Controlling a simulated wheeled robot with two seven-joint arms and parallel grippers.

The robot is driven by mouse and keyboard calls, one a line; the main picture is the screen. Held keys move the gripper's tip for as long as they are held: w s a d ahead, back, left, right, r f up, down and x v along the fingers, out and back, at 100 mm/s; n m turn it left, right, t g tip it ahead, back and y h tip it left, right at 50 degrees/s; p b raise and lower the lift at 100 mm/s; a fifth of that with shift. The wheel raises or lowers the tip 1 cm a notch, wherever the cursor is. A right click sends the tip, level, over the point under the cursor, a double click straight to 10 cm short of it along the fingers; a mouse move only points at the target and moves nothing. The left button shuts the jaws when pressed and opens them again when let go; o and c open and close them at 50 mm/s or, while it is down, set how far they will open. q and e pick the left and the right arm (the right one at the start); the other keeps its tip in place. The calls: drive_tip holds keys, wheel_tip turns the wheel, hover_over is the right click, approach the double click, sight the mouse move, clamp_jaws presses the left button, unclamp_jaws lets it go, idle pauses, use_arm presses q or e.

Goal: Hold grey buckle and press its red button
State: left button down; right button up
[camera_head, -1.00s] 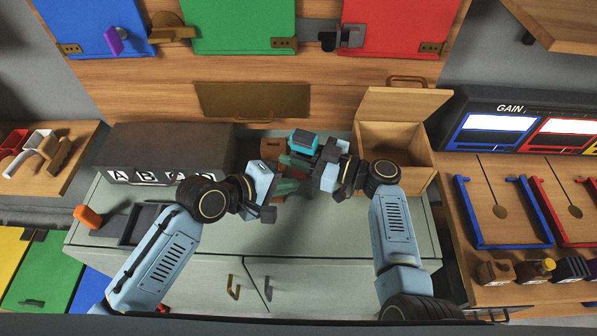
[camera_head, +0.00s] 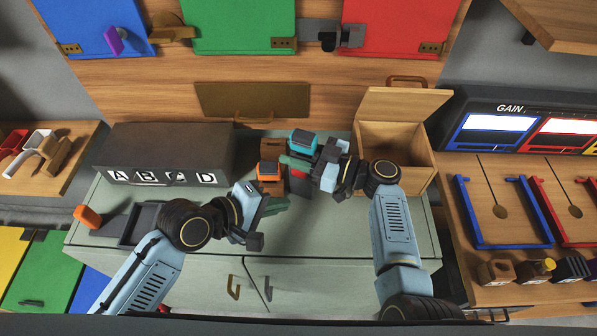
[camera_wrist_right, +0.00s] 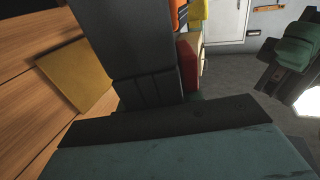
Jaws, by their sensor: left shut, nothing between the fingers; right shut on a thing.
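The grey buckle (camera_head: 300,186) stands on the pale green counter at the centre, with its red button (camera_head: 298,173) facing the front. My right gripper (camera_head: 300,163) is shut on the buckle from the right side, and its fingers hide part of it. In the right wrist view the buckle seems to be the large dark grey block (camera_wrist_right: 135,45), with red (camera_wrist_right: 187,60) at its edge. My left gripper (camera_head: 276,205) is shut and empty, in front of and left of the buckle, apart from it. It also shows in the right wrist view (camera_wrist_right: 297,60).
An orange-topped buckle (camera_head: 268,173) stands close left of the grey one, and a cyan-topped one (camera_head: 303,140) just behind. An open wooden box (camera_head: 395,158) is at the right, a dark lettered box (camera_head: 165,155) at the left.

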drive_tip(key=o, duration=1.2)
